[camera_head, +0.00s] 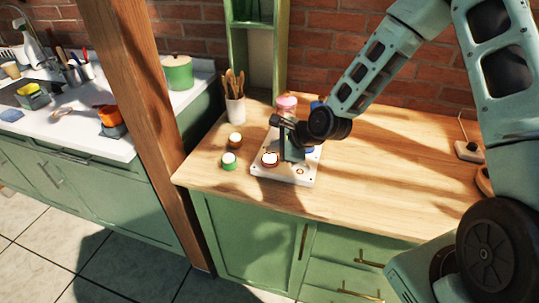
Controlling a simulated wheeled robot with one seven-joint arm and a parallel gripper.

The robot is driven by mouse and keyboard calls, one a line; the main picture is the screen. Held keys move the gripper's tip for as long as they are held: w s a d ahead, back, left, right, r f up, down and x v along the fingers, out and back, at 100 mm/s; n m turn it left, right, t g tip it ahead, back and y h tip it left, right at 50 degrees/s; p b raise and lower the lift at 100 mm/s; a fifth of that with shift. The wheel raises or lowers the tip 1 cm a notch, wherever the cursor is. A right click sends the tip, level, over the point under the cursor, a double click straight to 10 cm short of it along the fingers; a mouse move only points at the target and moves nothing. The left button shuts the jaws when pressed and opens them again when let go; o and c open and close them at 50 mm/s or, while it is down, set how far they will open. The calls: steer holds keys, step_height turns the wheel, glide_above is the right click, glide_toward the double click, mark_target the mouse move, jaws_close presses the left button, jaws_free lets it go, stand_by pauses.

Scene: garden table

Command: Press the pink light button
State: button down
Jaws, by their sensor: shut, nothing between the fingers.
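A pink light button (286,103) stands on the wooden counter, behind a white board (291,177) and near the back wall. My gripper (292,157) is shut and empty. It points down over the white board, in front of the pink button as seen here. I cannot tell whether its tips touch the board. A brown-rimmed button with a white top (270,159) sits on the board, left of my gripper. My arm and gripper hide part of the board and what is behind it.
A brown button (235,140) and a green button (229,161), both white-topped, stand left of the board. Something blue (316,105) shows partly behind my wrist. A utensil pot (235,109) stands at the back left. A wooden post (150,110) rises left of the counter.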

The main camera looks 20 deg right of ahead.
mark_target(274, 157)
stand_by(0.5)
steer(key=shift+r+p, duration=0.2)
steer(key=shift+p, duration=0.25)
step_height(274, 157, up, 6)
steer(key=p, duration=0.5)
steer(key=shift+r, duration=0.15)
